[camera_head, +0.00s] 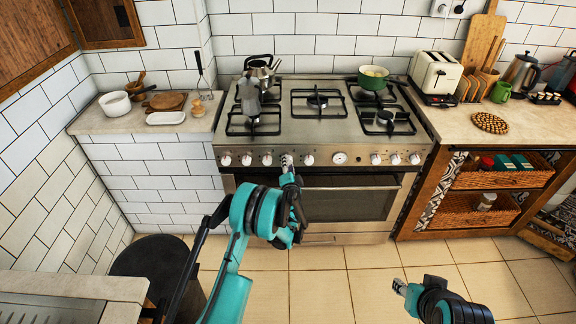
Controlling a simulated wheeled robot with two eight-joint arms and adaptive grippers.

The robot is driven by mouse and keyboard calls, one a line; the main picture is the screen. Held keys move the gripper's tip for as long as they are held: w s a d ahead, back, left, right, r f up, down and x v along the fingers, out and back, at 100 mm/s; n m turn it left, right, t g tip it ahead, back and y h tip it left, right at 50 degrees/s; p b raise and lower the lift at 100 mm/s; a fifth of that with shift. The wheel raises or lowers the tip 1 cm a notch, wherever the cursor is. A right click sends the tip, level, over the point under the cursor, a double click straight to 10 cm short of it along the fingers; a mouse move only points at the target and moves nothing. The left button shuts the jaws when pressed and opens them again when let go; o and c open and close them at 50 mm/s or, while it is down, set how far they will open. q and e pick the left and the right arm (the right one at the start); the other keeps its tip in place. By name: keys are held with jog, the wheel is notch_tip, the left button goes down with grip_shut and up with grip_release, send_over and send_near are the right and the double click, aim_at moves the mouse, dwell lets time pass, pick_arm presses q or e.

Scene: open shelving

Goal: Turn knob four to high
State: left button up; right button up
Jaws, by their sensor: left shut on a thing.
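The steel stove (330,125) stands against the back wall with a row of white knobs along its front panel. My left gripper (287,161) is at this panel, shut on the fourth knob from the left, which its fingers mostly hide. The third knob (267,160) shows just left of the fingers and the fifth knob (309,160) just right. How far the fourth knob is turned cannot be seen. My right gripper (400,287) is low over the floor at the lower right, away from the stove; whether its jaws are open is too small to tell.
A moka pot (249,97), a kettle (263,72) and a green pot (373,79) stand on the hob. The oven handle (340,187) runs below the knobs. A shelf unit with wicker baskets (500,179) is at right. The floor in front is mostly clear.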

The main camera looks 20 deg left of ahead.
pick_arm(q)
jog(key=shift+n, duration=0.6)
jog(key=o, duration=1.2)
jog(key=shift+c, duration=0.2)
jog(key=v, duration=0.7)
jog(key=shift+s, duration=0.25)
